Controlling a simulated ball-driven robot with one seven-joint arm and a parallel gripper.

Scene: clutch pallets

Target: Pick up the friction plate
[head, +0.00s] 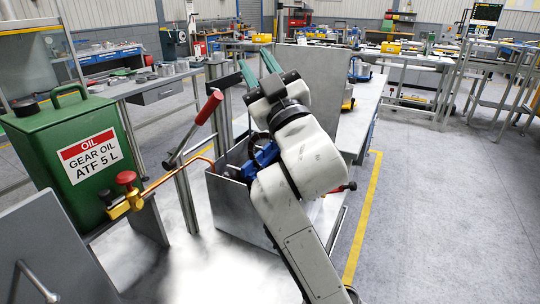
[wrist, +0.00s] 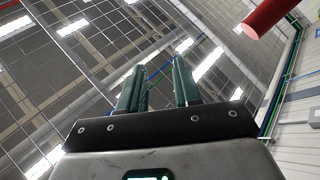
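My gripper (head: 257,68) is raised, its two green fingers pointing up and standing apart with nothing between them. In the wrist view my gripper (wrist: 159,68) is also open and empty, aimed at the ceiling. I cannot make out a friction plate for certain in either view. A grey metal bin (head: 238,208) stands below and behind my arm. A blue part (head: 266,156) and a dark curved part show at its opening, partly covered by my arm, and I cannot tell what they are.
A red-handled lever (head: 209,107) rises left of my gripper. A green oil can (head: 78,150) stands at the left, with a brass valve and copper pipe (head: 178,177) beside it. A grey upright panel (head: 315,75) stands behind my gripper.

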